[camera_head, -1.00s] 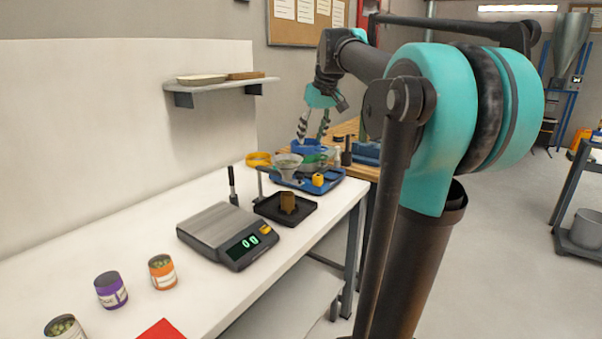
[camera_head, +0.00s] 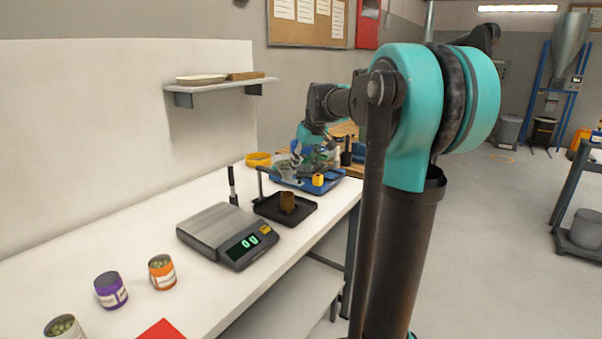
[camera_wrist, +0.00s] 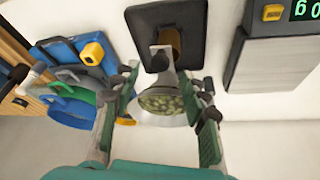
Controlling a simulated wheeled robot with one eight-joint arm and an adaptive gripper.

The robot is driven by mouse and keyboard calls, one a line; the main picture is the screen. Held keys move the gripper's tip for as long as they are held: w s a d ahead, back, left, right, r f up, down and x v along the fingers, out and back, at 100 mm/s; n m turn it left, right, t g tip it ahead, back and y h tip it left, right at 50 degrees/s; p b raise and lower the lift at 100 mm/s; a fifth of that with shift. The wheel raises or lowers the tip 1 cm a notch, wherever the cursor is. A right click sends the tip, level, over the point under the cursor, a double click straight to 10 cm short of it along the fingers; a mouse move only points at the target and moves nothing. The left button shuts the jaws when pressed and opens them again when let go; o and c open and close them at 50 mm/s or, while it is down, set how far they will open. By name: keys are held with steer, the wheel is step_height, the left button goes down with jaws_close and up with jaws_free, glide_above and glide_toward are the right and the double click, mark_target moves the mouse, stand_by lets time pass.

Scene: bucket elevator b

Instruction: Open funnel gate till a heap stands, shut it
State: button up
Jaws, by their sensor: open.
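The metal funnel (camera_wrist: 167,99) shows in the wrist view with green pellets (camera_wrist: 163,103) in its bowl. Its narrow end points toward a black tray (camera_wrist: 143,17) with a brown block (camera_wrist: 170,40) on it. The tray (camera_head: 268,209) and brown block (camera_head: 287,202) also show in the head view. My gripper (camera_wrist: 168,88) is open, one finger on each side of the funnel; I cannot tell whether either touches it. In the head view my gripper (camera_head: 310,156) is over the back of the bench, largely covering the funnel. I cannot make out the gate.
A scale (camera_head: 228,236) stands in front of the black tray. A blue tray (camera_head: 326,184) with a yellow item (camera_head: 318,180) is right of the funnel. A yellow ring (camera_head: 258,159) lies near the wall. Open cans stand at the front left of the bench.

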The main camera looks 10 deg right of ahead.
mark_target(300, 175)
steer(key=shift+x, duration=1.75)
steer(key=shift+c, duration=0.6)
jaws_close()
